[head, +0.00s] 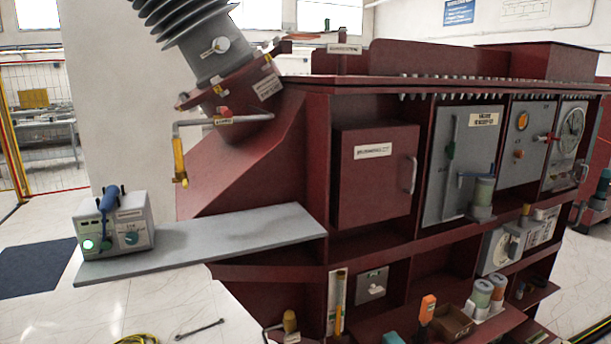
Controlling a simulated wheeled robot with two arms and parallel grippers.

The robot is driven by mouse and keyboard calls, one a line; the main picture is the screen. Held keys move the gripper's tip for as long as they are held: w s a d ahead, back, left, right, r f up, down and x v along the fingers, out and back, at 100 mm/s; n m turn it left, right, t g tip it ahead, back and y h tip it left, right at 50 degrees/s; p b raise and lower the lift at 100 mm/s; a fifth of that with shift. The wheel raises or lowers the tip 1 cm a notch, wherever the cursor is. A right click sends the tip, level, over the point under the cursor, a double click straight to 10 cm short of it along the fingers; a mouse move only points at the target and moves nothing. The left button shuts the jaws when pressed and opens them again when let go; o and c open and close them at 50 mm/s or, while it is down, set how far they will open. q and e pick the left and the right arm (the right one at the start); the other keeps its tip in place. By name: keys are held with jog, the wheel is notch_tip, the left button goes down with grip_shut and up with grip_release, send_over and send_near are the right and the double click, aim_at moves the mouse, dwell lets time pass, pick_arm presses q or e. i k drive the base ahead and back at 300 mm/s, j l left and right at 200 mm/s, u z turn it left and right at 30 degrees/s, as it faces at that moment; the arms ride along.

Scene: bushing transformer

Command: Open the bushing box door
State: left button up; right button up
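A dark red box door (375,195) sits in the upper left bay of the red transformer cabinet. It carries a white label (373,151) whose small text I cannot read clearly. A pale vertical handle (411,174) is on the door's right side. The door looks closed, and nothing touches it. Neither of my grippers shows in the head view, so I cannot see how they stand relative to the handle.
A grey shelf (230,236) juts out left below the door, with a grey meter box (116,226) on its end. A grey panel (462,160) is right of the door. A ribbed bushing (196,40) rises at upper left. A wrench (200,330) lies on the floor.

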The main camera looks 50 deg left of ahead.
aim_at(377, 167)
jog(key=u, duration=1)
